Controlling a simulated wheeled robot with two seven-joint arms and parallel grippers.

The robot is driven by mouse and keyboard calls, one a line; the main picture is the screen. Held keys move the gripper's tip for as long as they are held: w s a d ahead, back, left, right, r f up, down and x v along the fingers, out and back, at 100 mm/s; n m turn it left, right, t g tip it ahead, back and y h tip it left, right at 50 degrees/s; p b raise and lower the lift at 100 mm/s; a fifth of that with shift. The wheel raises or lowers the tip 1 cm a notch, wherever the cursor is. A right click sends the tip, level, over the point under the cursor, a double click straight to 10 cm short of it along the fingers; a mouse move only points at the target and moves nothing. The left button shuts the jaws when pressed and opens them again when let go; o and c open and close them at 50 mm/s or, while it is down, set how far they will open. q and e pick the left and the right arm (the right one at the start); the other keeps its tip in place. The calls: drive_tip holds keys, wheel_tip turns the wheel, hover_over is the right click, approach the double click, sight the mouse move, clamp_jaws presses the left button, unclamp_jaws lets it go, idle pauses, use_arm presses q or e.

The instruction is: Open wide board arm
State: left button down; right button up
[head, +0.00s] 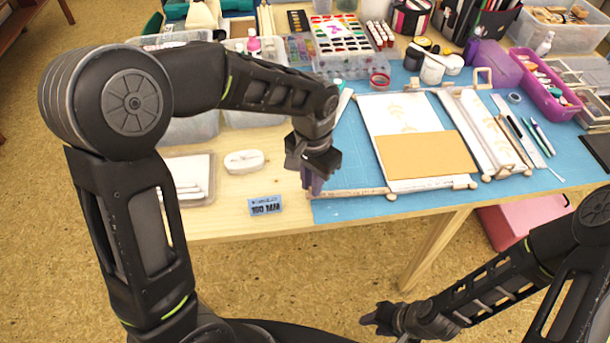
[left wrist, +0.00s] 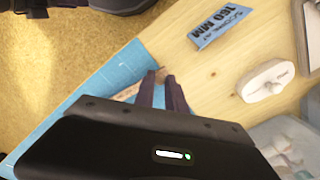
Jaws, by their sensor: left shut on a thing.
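The wide board (head: 383,112) lies on the blue mat, with pale printed paper and a tan card (head: 425,155) on it. A thin wooden arm (head: 352,192) runs left from its front edge, swung out along the mat's near edge. My left gripper (head: 314,188) is at the arm's left end, with its fingers shut on it. In the left wrist view the fingers (left wrist: 161,82) point down at the mat corner, and a bit of the wooden arm (left wrist: 128,92) shows beside them. My right gripper (head: 372,318) hangs low in front of the table; its fingers are unclear.
A blue "160 MM" card (head: 265,205) and a white oval object (head: 244,161) lie on bare wood left of the mat. A narrower board (head: 482,130) lies to the right, near pens. Paint sets, boxes and bins crowd the back. The mat's front strip (head: 400,205) is clear.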

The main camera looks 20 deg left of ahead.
use_arm(q)
drive_tip(key=shift+s+d, duration=0.15)
drive_tip(key=shift+s, duration=0.1)
drive_tip(key=c, duration=1.4)
unclamp_jaws()
drive_tip(key=shift+r, duration=0.1)
wheel_tip(320, 180, up, 8)
drive_tip(key=shift+f, duration=0.15)
drive_tip(key=shift+f, duration=0.1)
